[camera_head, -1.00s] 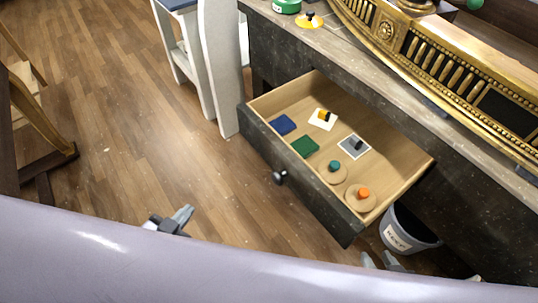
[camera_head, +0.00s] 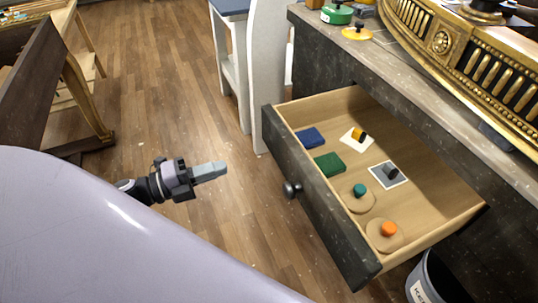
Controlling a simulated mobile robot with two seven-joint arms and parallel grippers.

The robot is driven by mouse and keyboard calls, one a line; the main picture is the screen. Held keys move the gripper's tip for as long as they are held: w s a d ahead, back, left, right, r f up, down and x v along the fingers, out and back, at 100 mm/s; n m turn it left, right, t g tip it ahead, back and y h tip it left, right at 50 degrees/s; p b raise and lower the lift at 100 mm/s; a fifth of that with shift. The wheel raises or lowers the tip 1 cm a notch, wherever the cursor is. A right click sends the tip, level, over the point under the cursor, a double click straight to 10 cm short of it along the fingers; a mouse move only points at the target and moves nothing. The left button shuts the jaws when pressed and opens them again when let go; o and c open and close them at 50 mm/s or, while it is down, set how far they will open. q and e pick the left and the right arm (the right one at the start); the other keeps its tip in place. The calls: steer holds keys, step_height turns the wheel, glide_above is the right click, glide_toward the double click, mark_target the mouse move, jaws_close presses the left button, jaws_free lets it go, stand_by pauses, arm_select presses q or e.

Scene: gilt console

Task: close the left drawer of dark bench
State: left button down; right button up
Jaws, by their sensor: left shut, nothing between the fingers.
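The left drawer (camera_head: 318,202) of the dark bench (camera_head: 322,58) stands pulled out, its dark front facing lower left with a round dark knob (camera_head: 291,189). Inside lie a blue block (camera_head: 310,137), a green block (camera_head: 329,163), a white card with a yellow and black piece, a grey card with a dark piece, and two round wooden discs with green and orange knobs. My left gripper (camera_head: 210,172) is shut and empty, left of the drawer front and apart from the knob, pointing right. My right gripper is not in view.
A grey bucket (camera_head: 432,282) stands below the drawer's right end. A white chair (camera_head: 268,80) is beyond the drawer's left end. A gilt console piece (camera_head: 470,65) sits on the bench top. Wooden furniture (camera_head: 55,85) is at left. Floor between is clear.

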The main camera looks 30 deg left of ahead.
mark_target(278, 150)
arm_select(q)
steer(key=x, duration=1.1)
steer(key=shift+w+d, duration=0.5)
steer(key=shift+w, duration=0.05)
steer(key=shift+w+d, duration=0.1)
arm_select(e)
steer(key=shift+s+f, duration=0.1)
